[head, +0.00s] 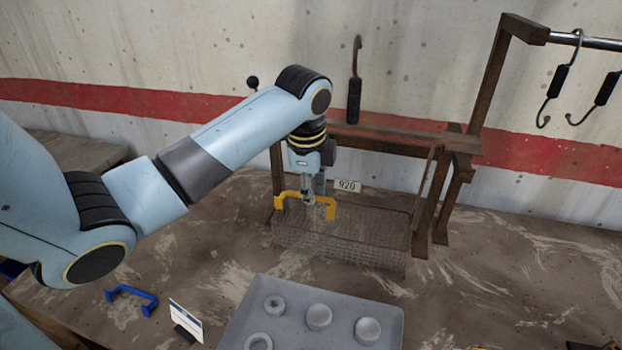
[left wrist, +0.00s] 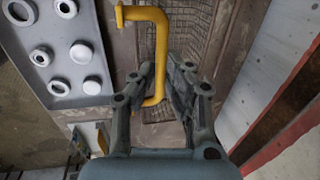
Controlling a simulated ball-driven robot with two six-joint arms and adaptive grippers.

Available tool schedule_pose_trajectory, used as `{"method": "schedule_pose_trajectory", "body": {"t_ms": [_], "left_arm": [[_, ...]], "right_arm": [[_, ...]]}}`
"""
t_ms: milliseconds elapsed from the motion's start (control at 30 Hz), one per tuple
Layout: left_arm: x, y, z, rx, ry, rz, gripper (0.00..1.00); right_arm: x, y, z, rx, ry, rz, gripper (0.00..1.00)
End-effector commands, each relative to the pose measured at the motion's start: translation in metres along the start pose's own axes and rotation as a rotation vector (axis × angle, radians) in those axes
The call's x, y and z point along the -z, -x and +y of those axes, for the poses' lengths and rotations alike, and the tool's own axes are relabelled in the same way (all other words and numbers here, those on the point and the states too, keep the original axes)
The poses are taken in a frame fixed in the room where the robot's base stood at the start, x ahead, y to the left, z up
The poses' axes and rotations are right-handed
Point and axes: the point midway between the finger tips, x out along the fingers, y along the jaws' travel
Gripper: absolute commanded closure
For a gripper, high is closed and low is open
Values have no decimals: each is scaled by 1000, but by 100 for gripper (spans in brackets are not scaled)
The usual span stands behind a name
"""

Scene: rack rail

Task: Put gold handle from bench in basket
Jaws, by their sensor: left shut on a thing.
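The gold handle (head: 331,207) is a yellow U-shaped bar. My left gripper (head: 308,199) is shut on it and holds it over the left back part of the wire mesh basket (head: 345,246). The basket stands on the bench (head: 200,255) under a brown wooden rack. In the left wrist view the handle (left wrist: 161,45) passes between the fingers of the left gripper (left wrist: 161,75), with the basket mesh (left wrist: 205,25) behind it. I cannot tell the exact height of the handle above the basket. My right gripper is not in view.
A wooden rack (head: 400,142) with a tag (head: 347,185) frames the basket. Hooks (head: 557,82) hang from a metal rail at right. A grey tray (head: 390,340) with several round parts is in front. A blue handle (head: 131,297) and a card (head: 186,320) are at left.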

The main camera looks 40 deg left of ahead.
Motion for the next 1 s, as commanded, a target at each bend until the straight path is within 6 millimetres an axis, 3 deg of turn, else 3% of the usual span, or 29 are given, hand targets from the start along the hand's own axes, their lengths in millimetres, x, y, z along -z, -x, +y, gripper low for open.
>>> {"method": "schedule_pose_trajectory", "body": {"t_ms": [300,700,1000], "left_arm": [[0,-26,-24,1,2,-1,100],[0,-72,-17,-1,0,0,100],[0,-104,-11,1,1,0,100]], "right_arm": [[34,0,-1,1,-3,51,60],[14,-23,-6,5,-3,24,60],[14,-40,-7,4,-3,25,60]]}}
